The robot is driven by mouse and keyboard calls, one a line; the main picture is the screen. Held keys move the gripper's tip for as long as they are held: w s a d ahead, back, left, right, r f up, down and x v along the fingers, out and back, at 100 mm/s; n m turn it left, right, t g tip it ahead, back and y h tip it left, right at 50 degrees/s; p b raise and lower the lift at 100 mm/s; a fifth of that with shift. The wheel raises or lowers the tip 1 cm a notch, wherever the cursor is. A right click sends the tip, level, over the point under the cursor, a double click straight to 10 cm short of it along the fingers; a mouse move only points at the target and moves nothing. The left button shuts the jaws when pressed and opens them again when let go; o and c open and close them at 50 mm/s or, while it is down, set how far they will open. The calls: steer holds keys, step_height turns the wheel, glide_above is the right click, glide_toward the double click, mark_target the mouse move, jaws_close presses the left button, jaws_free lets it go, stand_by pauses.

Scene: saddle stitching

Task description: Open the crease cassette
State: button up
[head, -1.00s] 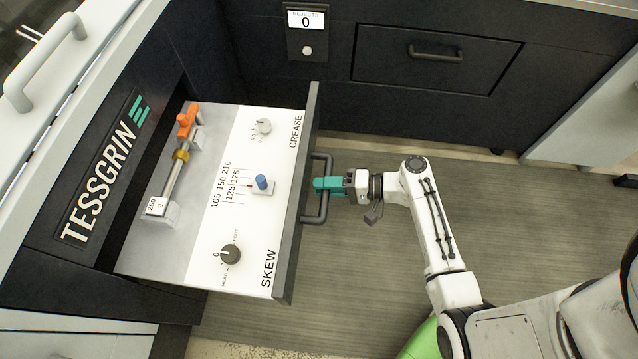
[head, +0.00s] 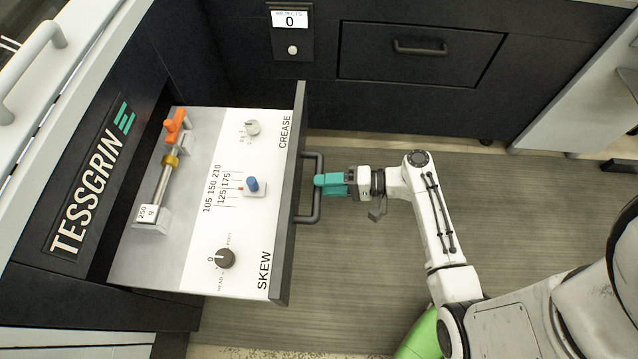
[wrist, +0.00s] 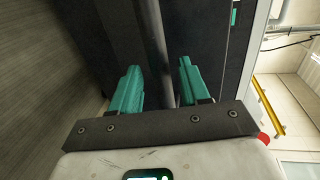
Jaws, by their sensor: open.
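The crease cassette (head: 190,255) is a drawer that stands pulled out from the dark TESSGRIN machine. Its white top panel carries the words CREASE and SKEW. Its dark front has a bar handle (head: 317,205). My gripper (head: 322,180) is at the handle, with its teal fingers level with the bar's middle. In the wrist view my two teal fingers (wrist: 157,85) are apart, and the dark handle bar (wrist: 163,45) shows between and beyond them. I cannot tell whether either finger touches the bar.
The panel bears a small light knob (head: 252,128), a blue slider (head: 252,185), a dark knob (head: 225,258) and an orange lever (head: 175,122) on a metal rod. A closed drawer (head: 420,60) and a rejects display (head: 290,19) are behind.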

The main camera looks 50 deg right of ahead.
steer(key=v, duration=0.8)
steer(key=shift+s+d, duration=0.1)
steer(key=shift+s, duration=0.05)
